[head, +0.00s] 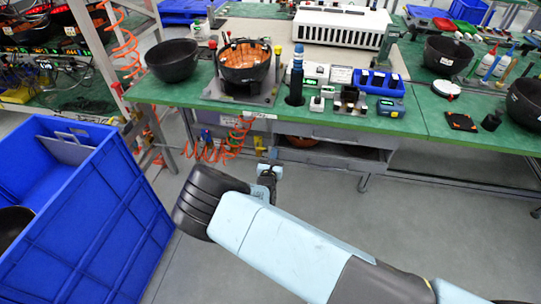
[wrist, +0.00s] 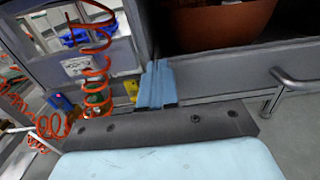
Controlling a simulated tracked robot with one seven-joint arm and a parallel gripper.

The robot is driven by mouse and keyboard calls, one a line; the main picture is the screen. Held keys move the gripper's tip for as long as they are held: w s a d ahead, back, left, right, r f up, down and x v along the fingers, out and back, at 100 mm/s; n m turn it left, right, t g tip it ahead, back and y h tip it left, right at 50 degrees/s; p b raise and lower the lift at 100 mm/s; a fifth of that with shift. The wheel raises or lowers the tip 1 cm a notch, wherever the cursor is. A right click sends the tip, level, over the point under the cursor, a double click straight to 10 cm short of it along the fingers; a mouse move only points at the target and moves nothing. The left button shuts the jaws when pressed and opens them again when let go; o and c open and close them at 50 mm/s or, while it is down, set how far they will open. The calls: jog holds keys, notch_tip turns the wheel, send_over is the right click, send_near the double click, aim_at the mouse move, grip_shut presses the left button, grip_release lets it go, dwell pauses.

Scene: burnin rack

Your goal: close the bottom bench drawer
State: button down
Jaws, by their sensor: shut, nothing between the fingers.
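The bottom bench drawer (head: 337,163) is grey and sits low under the green-topped bench. It stands open, and an orange-brown bowl (head: 302,141) shows inside it. In the wrist view the drawer's grey front (wrist: 225,88) crosses the right half, with a bar handle (wrist: 291,84) at the right and the bowl (wrist: 215,20) behind. My gripper (head: 267,168) is low in front of the bench, near the drawer's left end. Its pale blue fingers (wrist: 156,84) are shut and empty, by the left part of the drawer front. I cannot tell whether they touch it.
A large blue crate (head: 95,225) stands on the floor at left. Orange coiled hoses (head: 236,135) hang left of the drawer and also show in the wrist view (wrist: 94,80). The bench top (head: 430,115) holds bowls and tools. Grey floor at right is clear.

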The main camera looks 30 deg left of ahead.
jog(key=shift+w+a+r, duration=0.1)
jog(key=shift+w+r, duration=0.05)
jog(key=shift+w, duration=0.1)
jog(key=v, duration=1.4)
jog(key=shift+s, duration=0.25)
jog(key=shift+w, duration=0.1)
